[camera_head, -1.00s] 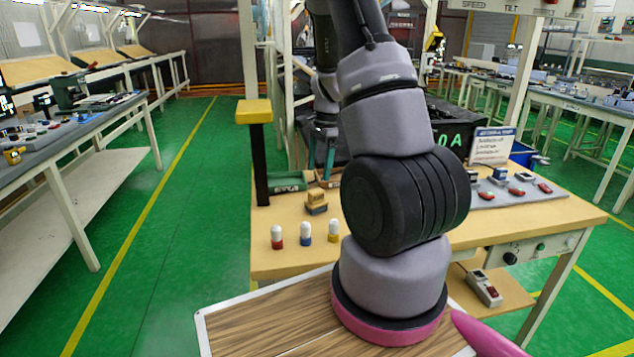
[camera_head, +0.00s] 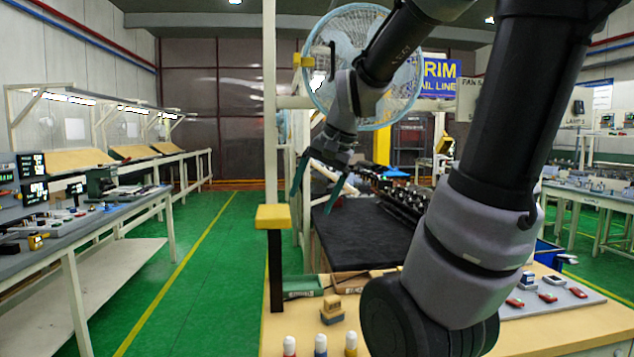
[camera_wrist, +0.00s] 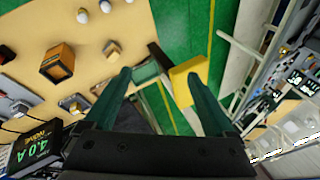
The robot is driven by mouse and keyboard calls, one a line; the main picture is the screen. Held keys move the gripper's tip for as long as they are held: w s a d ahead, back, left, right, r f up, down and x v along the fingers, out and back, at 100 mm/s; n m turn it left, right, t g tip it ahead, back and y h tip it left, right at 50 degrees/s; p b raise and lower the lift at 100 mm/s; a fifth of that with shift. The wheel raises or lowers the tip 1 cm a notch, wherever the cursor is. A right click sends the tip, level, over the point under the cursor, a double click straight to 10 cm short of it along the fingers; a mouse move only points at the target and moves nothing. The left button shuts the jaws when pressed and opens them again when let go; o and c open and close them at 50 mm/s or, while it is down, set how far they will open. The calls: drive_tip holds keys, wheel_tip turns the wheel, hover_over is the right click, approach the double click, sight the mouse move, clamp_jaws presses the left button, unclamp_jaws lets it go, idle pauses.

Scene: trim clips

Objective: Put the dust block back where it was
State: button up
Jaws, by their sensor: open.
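A tan block (camera_head: 332,302) sits on a darker base on the table near its left end, and I take it for the dust block, though nothing labels it. In the wrist view my gripper (camera_wrist: 155,68) is open, with nothing between the fingers. The block lies to the left of the fingers there, clear of them.
A yellow pad (camera_head: 273,216) tops a black post at the table's left edge; it shows near the right finger in the wrist view (camera_wrist: 189,80). White-capped pegs (camera_head: 320,345) stand in front of the block. A green tray (camera_head: 302,287) lies behind it. A fan (camera_head: 365,60) is behind my arm.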

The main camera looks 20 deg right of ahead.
drive_tip(key=s+a+r+n+t, duration=0.2)
drive_tip(key=s+r+n, duration=0.1)
drive_tip(key=s, duration=0.5)
drive_tip(key=shift+a+r+n+h, duration=0.25)
drive_tip(key=shift+r+n+h, duration=0.05)
drive_tip(key=shift+r, duration=0.2)
drive_tip(key=shift+w, duration=0.1)
